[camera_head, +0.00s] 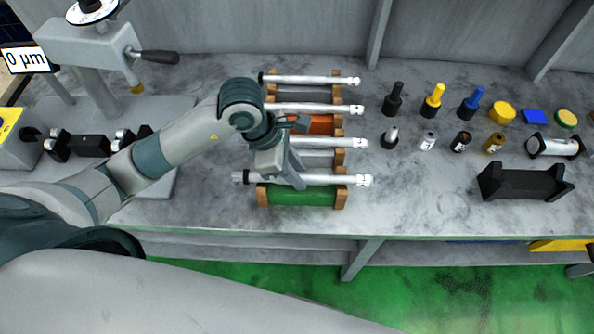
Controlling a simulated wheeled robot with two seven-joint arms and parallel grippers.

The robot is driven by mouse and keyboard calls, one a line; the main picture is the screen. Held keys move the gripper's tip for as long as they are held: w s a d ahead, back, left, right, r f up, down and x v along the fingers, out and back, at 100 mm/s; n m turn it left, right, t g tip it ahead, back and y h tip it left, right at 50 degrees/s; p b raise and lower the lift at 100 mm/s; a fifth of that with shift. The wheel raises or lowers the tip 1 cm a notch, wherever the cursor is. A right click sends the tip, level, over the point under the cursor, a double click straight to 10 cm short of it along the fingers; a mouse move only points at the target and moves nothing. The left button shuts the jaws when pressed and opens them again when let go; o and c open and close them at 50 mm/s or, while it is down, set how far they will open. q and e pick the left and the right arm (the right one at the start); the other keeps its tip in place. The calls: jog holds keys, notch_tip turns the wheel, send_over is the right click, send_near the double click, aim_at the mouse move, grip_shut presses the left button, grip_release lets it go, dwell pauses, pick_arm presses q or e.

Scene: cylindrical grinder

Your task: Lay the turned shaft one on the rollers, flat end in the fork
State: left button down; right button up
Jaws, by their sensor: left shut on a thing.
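My left gripper (291,179) is shut on the front metal shaft (330,180), near its middle, at the green tray (298,197) with wooden end supports. I cannot tell whether the shaft still touches the supports. Its stepped, marked end points right; the other end, at left, sticks out past the tray. Other shafts lie parallel behind it, such as one on the orange tray (322,108). The grinder bed at left carries a black block (90,146) with small rollers beside it. A small dark part (32,134), perhaps the fork, is left of them. My right gripper is not in view.
A grinder head with a black handle (158,57) stands above the bed at left. Several plugs and caps, such as a yellow one (434,100), stand to the right. A black cradle (524,182) is at front right. The bench front between racks and cradle is clear.

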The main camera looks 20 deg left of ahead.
pick_arm(q)
jog(key=shift+f, duration=0.1)
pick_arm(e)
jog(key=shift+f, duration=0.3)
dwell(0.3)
pick_arm(q)
jog(key=c, duration=1.4)
grip_release()
jog(key=shift+c, duration=0.2)
jog(key=shift+o, duration=0.2)
jog(key=shift+f, duration=0.15)
jog(key=shift+b+v, duration=0.4)
jog(key=shift+v, duration=0.35)
jog(key=b+v, duration=0.1)
jog(key=v, duration=0.4)
jog(key=shift+a+r, duration=0.15)
jog(key=shift+r, duration=0.15)
jog(key=b+v, duration=0.1)
jog(key=v, duration=0.9)
jog(key=shift+r, duration=0.2)
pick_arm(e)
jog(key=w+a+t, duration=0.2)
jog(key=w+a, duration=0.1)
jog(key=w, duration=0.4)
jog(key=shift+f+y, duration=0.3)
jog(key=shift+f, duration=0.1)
